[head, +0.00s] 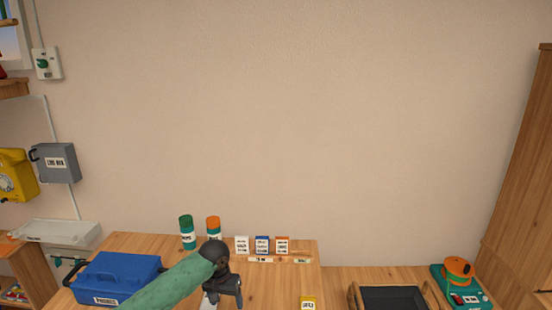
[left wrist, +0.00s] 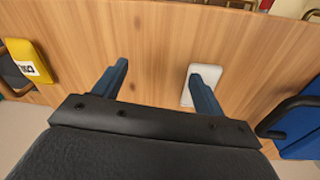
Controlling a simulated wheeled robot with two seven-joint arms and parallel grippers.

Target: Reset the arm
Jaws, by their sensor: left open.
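My left arm comes in from the left in the head view, with a green sleeve and a dark wrist. My left gripper (head: 226,302) is low over the wooden table (head: 262,288). In the left wrist view my left gripper (left wrist: 155,85) is open, with its two blue-grey fingers wide apart and nothing between them but bare wood. A white flat object (left wrist: 205,73) lies beside and partly behind the right finger. It also shows in part under the gripper in the head view (head: 208,303). My right gripper is not in view.
A blue toolbox (head: 118,275) stands left of the arm. Green (head: 187,232) and orange (head: 213,229) canisters and small labelled boxes (head: 262,245) stand at the back. A yellow labelled item (head: 308,303) lies at the front edge. A dark tray (head: 393,298) and green-orange device (head: 459,280) are right.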

